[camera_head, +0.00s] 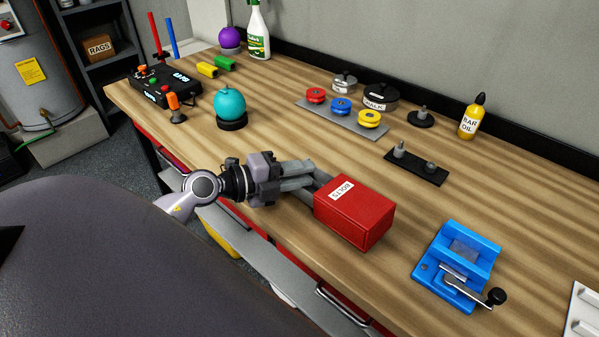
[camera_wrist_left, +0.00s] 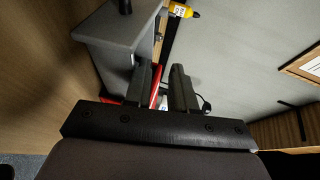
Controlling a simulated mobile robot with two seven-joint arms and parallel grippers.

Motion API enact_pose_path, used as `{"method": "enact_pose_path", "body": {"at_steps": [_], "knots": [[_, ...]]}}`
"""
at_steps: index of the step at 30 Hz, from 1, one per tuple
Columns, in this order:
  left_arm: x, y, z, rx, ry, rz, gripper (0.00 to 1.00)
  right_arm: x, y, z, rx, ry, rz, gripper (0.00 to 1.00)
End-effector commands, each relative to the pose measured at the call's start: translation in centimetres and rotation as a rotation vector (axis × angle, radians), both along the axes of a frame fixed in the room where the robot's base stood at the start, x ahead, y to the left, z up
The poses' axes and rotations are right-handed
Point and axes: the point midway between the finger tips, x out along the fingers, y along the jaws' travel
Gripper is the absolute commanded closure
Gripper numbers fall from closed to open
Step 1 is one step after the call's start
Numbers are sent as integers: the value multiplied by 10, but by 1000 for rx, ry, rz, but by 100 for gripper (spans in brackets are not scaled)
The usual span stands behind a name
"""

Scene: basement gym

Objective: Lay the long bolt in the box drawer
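A red box (camera_head: 352,218) with a white BOLTS label stands near the bench's front edge. My right gripper is out of view.
A blue vice-like fixture (camera_head: 470,262) with a crank stands right of the box. Coloured discs on a grey plate (camera_head: 340,119), a chalk tin (camera_head: 381,97) and an oil bottle (camera_head: 472,116) are behind. Bare wood (camera_head: 270,140) lies left of the plate.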

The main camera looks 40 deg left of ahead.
Motion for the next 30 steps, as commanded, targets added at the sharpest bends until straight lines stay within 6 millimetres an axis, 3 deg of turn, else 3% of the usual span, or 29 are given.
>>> {"method": "enact_pose_path", "body": {"at_steps": [11, 30], "knots": [[0, 0, 30, -1, -3, 1, 74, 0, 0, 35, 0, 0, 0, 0], [1, 0, 76, 2, -5, -1, 74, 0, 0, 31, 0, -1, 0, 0]]}}
